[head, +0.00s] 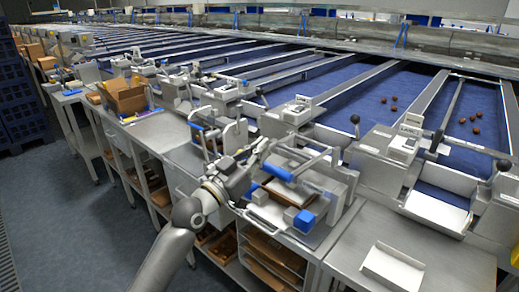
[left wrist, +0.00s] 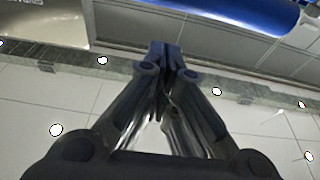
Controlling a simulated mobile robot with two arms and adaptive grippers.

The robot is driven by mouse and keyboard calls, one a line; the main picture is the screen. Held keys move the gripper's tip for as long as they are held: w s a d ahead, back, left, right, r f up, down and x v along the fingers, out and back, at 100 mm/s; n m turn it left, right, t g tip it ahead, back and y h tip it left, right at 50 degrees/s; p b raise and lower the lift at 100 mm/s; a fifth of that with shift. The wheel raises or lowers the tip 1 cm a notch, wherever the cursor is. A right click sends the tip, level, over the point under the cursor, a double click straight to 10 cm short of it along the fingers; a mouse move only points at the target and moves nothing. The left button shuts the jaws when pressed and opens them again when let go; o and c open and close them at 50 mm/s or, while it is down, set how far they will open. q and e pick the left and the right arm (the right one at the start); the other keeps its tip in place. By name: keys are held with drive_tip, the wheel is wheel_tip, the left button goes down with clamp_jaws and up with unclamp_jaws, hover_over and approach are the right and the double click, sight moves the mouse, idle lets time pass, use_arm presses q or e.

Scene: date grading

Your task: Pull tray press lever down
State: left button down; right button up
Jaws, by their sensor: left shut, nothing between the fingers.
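The tray press (head: 322,187) stands on the bench right of the middle in the head view. Its lever has a blue grip (head: 277,173) and appears raised. My left gripper (head: 262,147) is just left of and behind the blue grip in the head view, shut and empty. In the left wrist view, my left gripper (left wrist: 166,52) has its fingertips together, and a blue bar (left wrist: 240,12), which looks like the grip, lies beyond them, apart in the picture. Whether they touch in depth I cannot tell. My right gripper is not in view.
A similar press with a blue grip (head: 197,125) stands to the left. Blue sorting belts (head: 360,95) with some dates run behind. A white tray (head: 392,268) lies on the bench at right. A cardboard box (head: 125,97) stands at left. Open floor (head: 85,225) lies at lower left.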

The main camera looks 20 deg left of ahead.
use_arm(q)
drive_tip(key=b+v, duration=0.3)
drive_tip(key=v, duration=0.7)
drive_tip(key=shift+b, duration=0.35)
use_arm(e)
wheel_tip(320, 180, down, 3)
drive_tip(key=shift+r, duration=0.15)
use_arm(q)
drive_tip(key=shift+r, duration=0.1)
